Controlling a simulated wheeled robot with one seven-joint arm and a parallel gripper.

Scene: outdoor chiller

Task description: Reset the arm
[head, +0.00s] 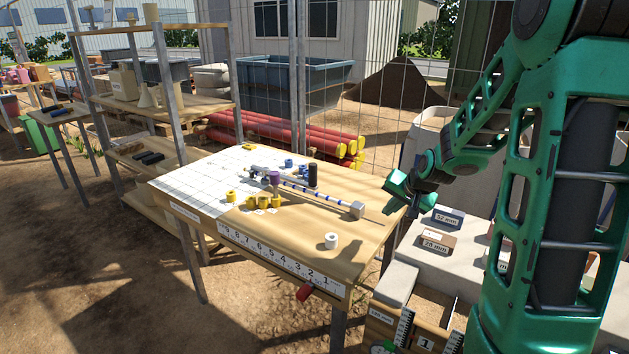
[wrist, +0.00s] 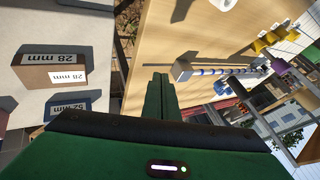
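My green arm comes in from the right in the head view. My gripper (head: 413,212) hangs in the air near the right edge of the wooden table (head: 372,242). In the wrist view the two green fingers of my gripper (wrist: 161,80) lie side by side with no visible gap. Nothing shows held between them. The table also shows in the wrist view (wrist: 165,40), beyond the fingers.
On the table are a blue-banded rod with a grey end block (head: 357,209), yellow pieces (head: 263,202), a white ring (head: 331,240) and a purple piece (head: 274,178). Labelled boxes (head: 438,241) stand right of the table. Shelves (head: 160,105) stand at left.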

